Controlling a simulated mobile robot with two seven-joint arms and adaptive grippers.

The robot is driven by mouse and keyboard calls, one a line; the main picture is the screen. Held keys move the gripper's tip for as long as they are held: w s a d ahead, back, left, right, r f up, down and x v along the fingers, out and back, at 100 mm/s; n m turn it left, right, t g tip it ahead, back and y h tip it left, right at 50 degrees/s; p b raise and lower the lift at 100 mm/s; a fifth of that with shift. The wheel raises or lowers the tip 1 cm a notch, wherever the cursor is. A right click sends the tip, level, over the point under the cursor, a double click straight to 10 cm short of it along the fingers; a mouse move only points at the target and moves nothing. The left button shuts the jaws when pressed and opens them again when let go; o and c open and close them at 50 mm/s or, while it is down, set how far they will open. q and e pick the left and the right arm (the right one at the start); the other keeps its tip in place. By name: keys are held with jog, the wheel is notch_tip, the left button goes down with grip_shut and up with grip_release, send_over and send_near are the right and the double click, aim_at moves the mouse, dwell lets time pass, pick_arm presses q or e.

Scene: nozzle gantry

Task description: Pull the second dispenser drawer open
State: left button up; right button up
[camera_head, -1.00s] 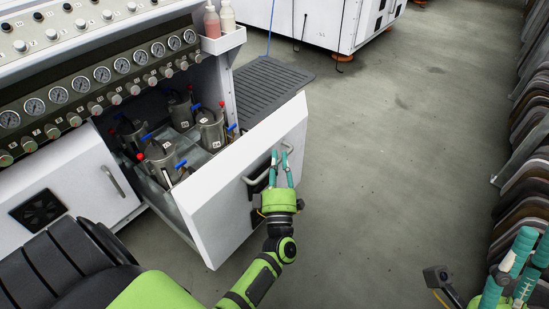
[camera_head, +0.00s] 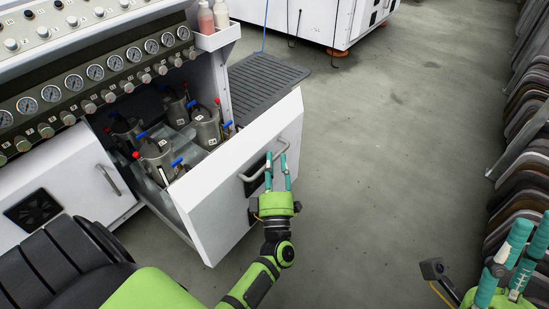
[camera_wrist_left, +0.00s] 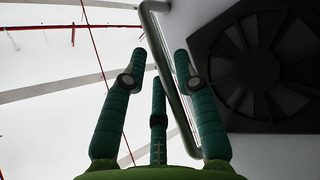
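The dispenser drawer with the white front (camera_head: 215,205) stands well open in the head view, with several metal pots (camera_head: 207,128) inside. Its bar handle (camera_head: 262,167) is on the front face. My left gripper (camera_head: 277,170) is in front of the handle, fingers spread apart. In the left wrist view the handle bar (camera_wrist_left: 172,85) runs between the teal fingers (camera_wrist_left: 160,60) with gaps beside it, so the gripper is not closed on it. The depth between fingers and bar is hard to tell. My right gripper (camera_head: 510,258) is at the lower right, fingers apart and empty.
A closed white panel (camera_head: 75,170) with another handle is left of the drawer. Gauges and knobs (camera_head: 95,72) line the cabinet above. A dark ribbed mat (camera_head: 265,85) lies behind the drawer. Curved panels (camera_head: 530,130) stand along the right. The grey floor between is clear.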

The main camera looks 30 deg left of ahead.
pick_arm(q)
jog(key=v, duration=1)
jog(key=shift+s, duration=0.1)
